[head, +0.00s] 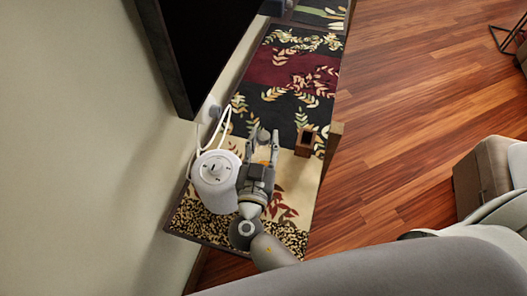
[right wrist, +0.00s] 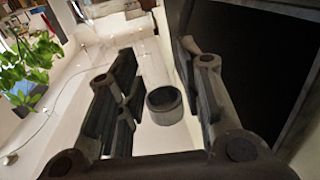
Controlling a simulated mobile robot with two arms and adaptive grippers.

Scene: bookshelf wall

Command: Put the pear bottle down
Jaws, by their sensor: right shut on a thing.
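My right gripper (head: 262,138) is above the near part of the long, narrow patterned surface (head: 290,195), fingers pointing away from me. It is shut on a small, dark grey, round thing (right wrist: 165,104), which shows between the fingers in the right wrist view. I take this to be the pear bottle; its full shape is hidden by the fingers and cannot be made out. How high it is above the surface is not clear. My left gripper is not in view.
A white rounded appliance (head: 214,183) with a pale cord stands left of the gripper, close beside it. A small brown block-like thing (head: 305,141) is to its right. A dark screen (head: 205,45) hangs on the left wall.

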